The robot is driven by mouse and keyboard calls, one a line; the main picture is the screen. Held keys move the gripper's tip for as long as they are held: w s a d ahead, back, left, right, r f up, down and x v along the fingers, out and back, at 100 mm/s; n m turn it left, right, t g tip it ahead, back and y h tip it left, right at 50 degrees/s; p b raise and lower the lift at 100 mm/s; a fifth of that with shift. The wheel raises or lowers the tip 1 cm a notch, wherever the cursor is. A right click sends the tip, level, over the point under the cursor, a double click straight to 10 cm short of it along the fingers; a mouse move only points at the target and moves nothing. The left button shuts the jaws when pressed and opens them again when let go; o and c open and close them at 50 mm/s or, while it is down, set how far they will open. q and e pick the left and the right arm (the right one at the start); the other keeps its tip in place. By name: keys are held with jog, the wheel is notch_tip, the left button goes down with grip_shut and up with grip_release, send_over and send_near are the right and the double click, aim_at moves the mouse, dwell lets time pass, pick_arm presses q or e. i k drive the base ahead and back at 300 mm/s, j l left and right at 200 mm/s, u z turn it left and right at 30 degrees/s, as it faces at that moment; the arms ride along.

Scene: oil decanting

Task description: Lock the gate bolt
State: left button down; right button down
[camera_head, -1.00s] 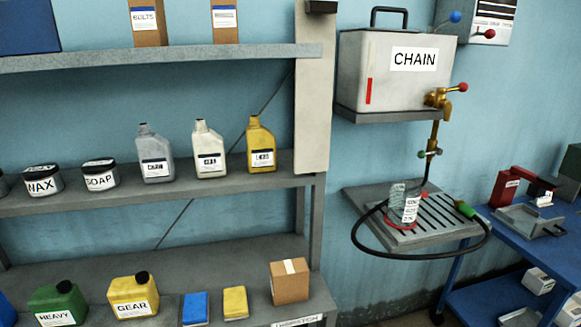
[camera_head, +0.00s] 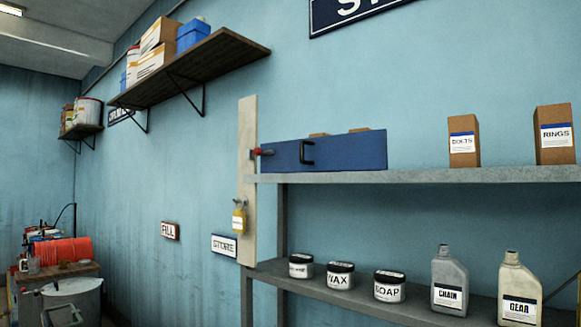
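A long blue panel (camera_head: 345,151) with a black handle (camera_head: 307,152) stands along the upper shelf, at its left end; it looks like the gate. A small red-tipped part (camera_head: 262,152), which may be the bolt, sits between the panel's left end and a pale upright post (camera_head: 247,178). I cannot tell how far it is slid. A yellow padlock-like piece with a white label (camera_head: 239,220) hangs on the post lower down. Neither of my grippers is in view.
The upper shelf (camera_head: 420,177) also holds a BOLTS box (camera_head: 464,142) and a RINGS box (camera_head: 554,135). The lower shelf carries jars, including WAX (camera_head: 340,277), and bottles, including CHAIN (camera_head: 449,283). A bracketed wall shelf (camera_head: 190,68) hangs above left. A cluttered bench (camera_head: 60,265) stands far left.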

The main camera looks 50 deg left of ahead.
aim_at(258, 151)
jog(key=u, duration=1.9)
